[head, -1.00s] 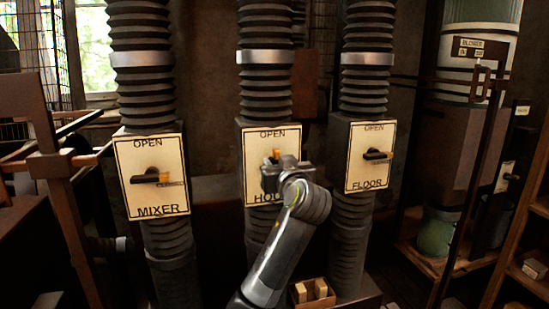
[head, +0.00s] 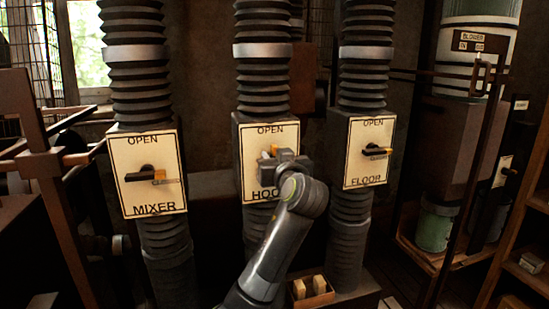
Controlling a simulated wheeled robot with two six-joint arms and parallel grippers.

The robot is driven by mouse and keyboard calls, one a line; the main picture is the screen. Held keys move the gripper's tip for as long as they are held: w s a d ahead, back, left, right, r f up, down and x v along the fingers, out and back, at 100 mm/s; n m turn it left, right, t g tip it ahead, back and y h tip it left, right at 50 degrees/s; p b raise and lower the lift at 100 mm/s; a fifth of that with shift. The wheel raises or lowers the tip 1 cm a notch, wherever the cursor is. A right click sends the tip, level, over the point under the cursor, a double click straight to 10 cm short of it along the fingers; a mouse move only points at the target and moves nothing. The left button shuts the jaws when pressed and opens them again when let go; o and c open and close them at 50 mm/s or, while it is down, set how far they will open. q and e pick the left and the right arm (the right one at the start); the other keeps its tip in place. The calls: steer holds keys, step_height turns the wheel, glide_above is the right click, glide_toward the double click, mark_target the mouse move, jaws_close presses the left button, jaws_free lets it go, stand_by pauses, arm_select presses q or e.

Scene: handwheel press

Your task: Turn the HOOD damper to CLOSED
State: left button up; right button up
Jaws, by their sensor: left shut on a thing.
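The HOOD damper plate (head: 248,185) is the middle cream plate, with OPEN at its top and part of HOOD showing at its bottom. My left gripper (head: 274,158) is in front of it, shut on the HOOD handle (head: 273,149). The handle's orange end shows just above the gripper, near the plate's centre and below OPEN. The gripper and wrist hide the rest of the handle, its exact angle and the plate's right side. My right gripper is not in view.
The MIXER plate (head: 130,190) at left and the FLOOR plate (head: 355,160) at right have handles pointing right. Ribbed ducts run above and below the plates. A small box with blocks (head: 313,299) stands below. A shelf (head: 520,250) is at far right.

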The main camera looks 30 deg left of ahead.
arm_select(q)
steer(key=shift+w+d+r+m+p, duration=0.1)
steer(key=shift+r+m+p, duration=0.05)
steer(key=shift+m+p, duration=1.1)
steer(key=shift+w+d+f+m+p, duration=0.1)
steer(key=shift+f+m+p, duration=0.15)
steer(key=shift+m+p, duration=2.3)
steer(key=shift+w+d+f+m+p, duration=0.15)
steer(key=shift+f+m+p, duration=0.1)
steer(key=shift+m+p, duration=2.25)
steer(key=shift+w+d+f+m+p, duration=0.1)
steer(key=shift+f+m+p, duration=0.15)
steer(key=shift+m+p, duration=2.3)
steer(key=o, duration=0.6)
steer(key=shift+a, duration=0.1)
steer(key=shift+f, duration=0.15)
